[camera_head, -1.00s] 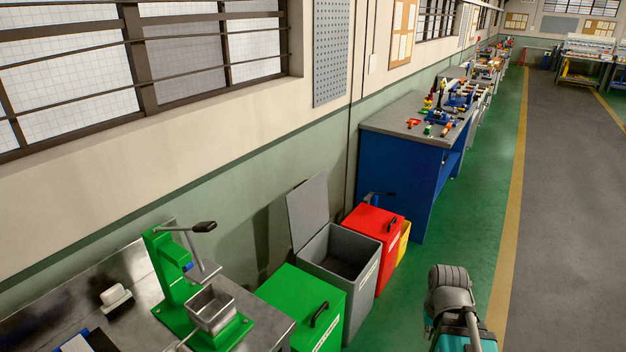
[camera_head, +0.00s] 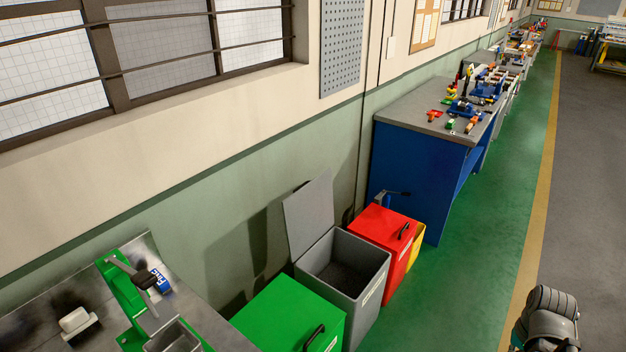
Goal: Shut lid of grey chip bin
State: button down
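The grey chip bin (camera_head: 377,283) stands against the wall between a green bin and a red bin. Its lid (camera_head: 309,213) is open, raised upright and leaning back toward the wall. The inside of the bin is dark. Part of my arm shows at the bottom right, over the floor and well apart from the bin. My gripper's fingers cannot be made out in this view.
The green bin (camera_head: 288,314) and red bin (camera_head: 384,232) are shut, each with a black handle on top. A yellow bin (camera_head: 416,247) stands beyond the red one. A bench with a green press (camera_head: 122,290) is at lower left. A blue workbench (camera_head: 415,165) stands behind. The green floor (camera_head: 465,290) is clear.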

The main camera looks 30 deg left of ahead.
aim_at(308, 213)
jog(key=u, duration=0.3)
jog(key=i, duration=0.9)
jog(key=u, duration=0.8)
